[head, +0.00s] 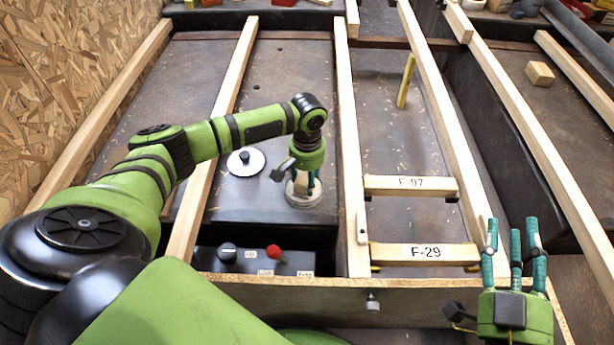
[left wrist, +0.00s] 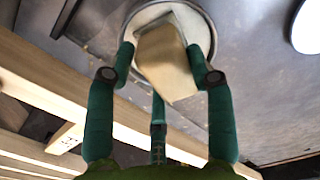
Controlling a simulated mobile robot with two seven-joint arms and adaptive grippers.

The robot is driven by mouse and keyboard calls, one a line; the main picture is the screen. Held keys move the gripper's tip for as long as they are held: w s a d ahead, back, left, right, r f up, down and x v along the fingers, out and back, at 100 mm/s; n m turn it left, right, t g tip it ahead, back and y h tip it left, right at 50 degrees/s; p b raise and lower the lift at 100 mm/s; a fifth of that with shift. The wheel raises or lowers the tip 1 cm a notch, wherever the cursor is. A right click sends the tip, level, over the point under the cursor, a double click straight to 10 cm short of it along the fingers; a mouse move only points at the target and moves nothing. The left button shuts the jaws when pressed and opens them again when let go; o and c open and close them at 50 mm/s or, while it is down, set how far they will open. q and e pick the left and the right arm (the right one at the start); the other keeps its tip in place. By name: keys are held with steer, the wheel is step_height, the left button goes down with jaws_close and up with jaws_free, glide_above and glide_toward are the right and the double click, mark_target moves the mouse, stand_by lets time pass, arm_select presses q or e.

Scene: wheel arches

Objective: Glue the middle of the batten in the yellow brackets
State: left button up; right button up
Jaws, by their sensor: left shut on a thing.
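The batten (head: 425,253), labelled F-29, lies across between two long rails, with small yellow bracket parts (head: 375,267) showing at its ends. A similar batten labelled F-97 (head: 410,186) lies behind it. My left gripper (head: 303,188) points down over a round, pale-rimmed pot (head: 305,202), left of the battens. It is shut on a tan, flat-faced piece (left wrist: 166,62), probably a glue applicator; the pot rim (left wrist: 205,28) shows behind it in the left wrist view. Whether the piece touches the pot's contents is unclear. My right gripper (head: 515,240) is open, empty, fingers upward, right of the F-29 batten.
A white disc with a black knob (head: 245,161) lies left of the pot. A control box with a red knob (head: 273,251) stands at the front. A yellow stick (head: 406,82) and a wooden block (head: 539,73) are farther back. Long wooden rails run front to back.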

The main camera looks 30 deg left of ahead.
arm_select(q)
steer(key=shift+f, duration=0.1)
stand_by(1.3)
steer(key=shift+p, duration=0.4)
step_height(320, 180, up, 7)
steer(key=p, duration=0.9)
stand_by(0.5)
